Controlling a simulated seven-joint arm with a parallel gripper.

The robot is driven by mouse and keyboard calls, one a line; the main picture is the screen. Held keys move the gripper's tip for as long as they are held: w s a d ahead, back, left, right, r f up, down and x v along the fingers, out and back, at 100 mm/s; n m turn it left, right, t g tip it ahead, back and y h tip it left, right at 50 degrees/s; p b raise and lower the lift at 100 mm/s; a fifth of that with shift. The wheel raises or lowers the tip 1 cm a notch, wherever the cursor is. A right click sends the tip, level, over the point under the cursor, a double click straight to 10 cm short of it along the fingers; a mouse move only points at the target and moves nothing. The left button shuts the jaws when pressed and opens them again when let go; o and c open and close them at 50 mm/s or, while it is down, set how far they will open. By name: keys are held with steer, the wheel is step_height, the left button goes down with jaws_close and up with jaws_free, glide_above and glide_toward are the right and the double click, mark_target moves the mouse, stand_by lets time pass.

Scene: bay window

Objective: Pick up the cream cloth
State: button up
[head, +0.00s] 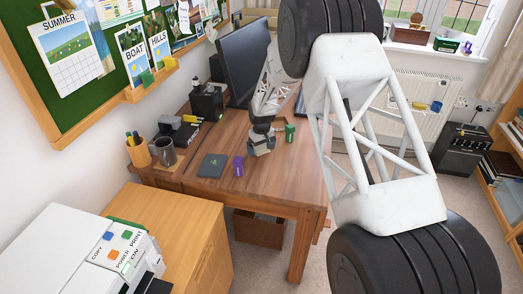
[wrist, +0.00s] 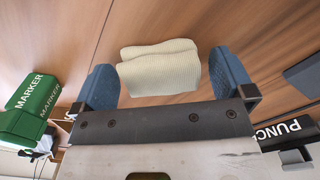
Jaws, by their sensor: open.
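The cream cloth (wrist: 158,72) lies folded on the wooden desk in the wrist view, ribbed and rounded at its folded edge. My gripper (wrist: 163,62) is open, with its blue finger pads on either side of the cloth.
A green marker box (wrist: 32,108) is left of my gripper in the wrist view, and a black punch (wrist: 285,130) is right. On the desk (head: 222,197) are a purple item (head: 238,166), a dark notebook (head: 212,166) and a monitor (head: 243,62).

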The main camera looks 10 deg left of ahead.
mark_target(261, 146)
steer(key=c, duration=1)
steer(key=shift+r, duration=0.15)
steer(key=shift+r, duration=0.6)
step_height(261, 146, up, 2)
steer(key=s+d, duration=0.2)
steer(key=s, duration=0.2)
steer(key=s+d+r, duration=0.1)
steer(key=s+d, duration=0.1)
steer(key=s, duration=0.3)
steer(key=s+d, duration=0.3)
steer(key=s, duration=0.2)
steer(key=shift+s+r, duration=0.2)
steer(key=shift+r, duration=0.05)
